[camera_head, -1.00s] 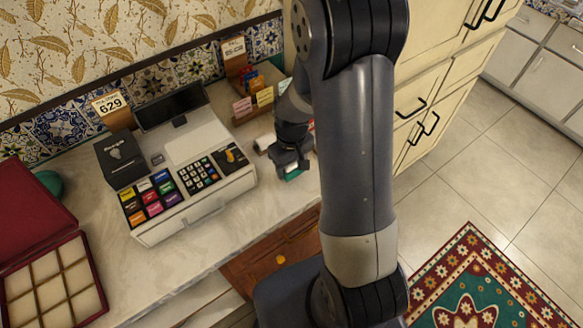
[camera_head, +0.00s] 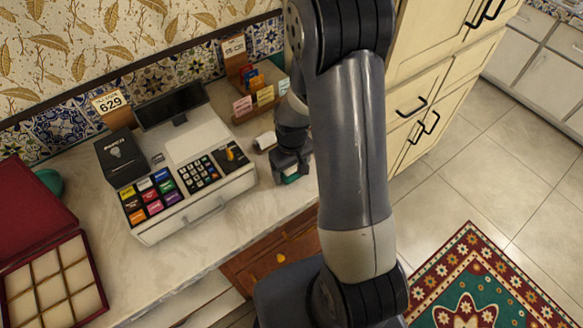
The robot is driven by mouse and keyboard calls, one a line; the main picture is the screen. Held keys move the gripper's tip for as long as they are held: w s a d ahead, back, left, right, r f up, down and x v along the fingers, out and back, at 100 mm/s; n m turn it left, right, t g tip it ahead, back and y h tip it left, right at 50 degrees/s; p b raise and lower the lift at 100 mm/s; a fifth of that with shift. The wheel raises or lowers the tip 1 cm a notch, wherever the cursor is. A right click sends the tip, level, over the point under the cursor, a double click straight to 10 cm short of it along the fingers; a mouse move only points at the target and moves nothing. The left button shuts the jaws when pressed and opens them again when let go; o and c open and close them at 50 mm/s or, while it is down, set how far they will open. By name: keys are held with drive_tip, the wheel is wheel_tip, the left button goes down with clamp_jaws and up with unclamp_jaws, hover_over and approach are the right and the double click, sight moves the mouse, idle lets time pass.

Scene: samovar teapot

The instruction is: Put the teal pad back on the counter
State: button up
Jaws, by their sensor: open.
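The teal pad (camera_head: 291,178) shows as a small teal patch at the lower end of my gripper (camera_head: 289,174), over the counter to the right of the cash register. My gripper points down and its jaws are open around or just above the pad. Most of the pad is hidden by the gripper, so I cannot tell whether it touches the counter. The pale marble counter (camera_head: 232,238) runs along the wall, with bare surface in front of the register.
The cash register (camera_head: 190,170) stands left of my gripper. A white roll (camera_head: 264,142) lies close behind it. A card rack (camera_head: 256,100) stands at the back. An open red box (camera_head: 55,285) is at far left. Tall cream cabinets (camera_head: 430,90) bound the counter's right side.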

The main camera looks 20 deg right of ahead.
drive_tip(key=shift+r, duration=0.1)
wheel_tip(320, 180, up, 12)
idle(0.6)
wheel_tip(320, 180, down, 12)
drive_tip(key=shift+r, duration=0.5)
idle(0.5)
drive_tip(key=shift+f, duration=0.1)
